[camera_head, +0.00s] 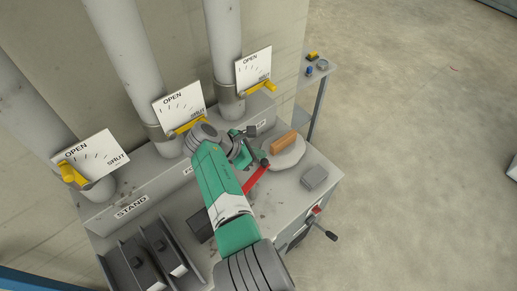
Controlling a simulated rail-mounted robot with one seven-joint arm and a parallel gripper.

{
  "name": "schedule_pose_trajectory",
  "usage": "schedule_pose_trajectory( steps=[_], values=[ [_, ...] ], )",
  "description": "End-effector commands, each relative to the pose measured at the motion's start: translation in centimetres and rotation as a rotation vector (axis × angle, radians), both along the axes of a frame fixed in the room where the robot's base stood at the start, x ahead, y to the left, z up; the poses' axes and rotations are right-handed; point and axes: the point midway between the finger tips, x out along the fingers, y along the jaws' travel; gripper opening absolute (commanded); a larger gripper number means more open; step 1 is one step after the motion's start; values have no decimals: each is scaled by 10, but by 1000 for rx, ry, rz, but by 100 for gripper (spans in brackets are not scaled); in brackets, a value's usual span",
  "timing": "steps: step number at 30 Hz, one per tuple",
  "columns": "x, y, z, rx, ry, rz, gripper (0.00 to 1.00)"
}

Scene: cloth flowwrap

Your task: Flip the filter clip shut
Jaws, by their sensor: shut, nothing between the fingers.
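A red bar (256,180) stands out at a slant beside my arm on the bench; I take it for the filter clip, but cannot be sure. Its lower end is hidden behind my forearm. My gripper (263,161) is shut and empty at the bar's upper end; I cannot tell whether they touch. Green and dark parts around it are too small to separate clearly. Whether the clip is open or shut cannot be told.
A round pale plate (290,158) holds an orange-brown block (283,143). A grey box (314,177) lies on the bench (322,163). Pipes with yellow handles and OPEN/SHUT plates (179,107) stand behind. Dark racks (130,268) are at front left; a crank (318,226) juts out at right.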

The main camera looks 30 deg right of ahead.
Motion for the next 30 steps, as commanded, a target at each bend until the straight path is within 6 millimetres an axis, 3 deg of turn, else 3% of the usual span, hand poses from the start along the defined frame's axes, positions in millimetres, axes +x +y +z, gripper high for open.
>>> schedule_pose_trajectory(
  steps=[19,30],
  values=[
    [-6,9,1,2,2,1,0],
    [-2,52,42,2,-1,2,0]
  ],
)
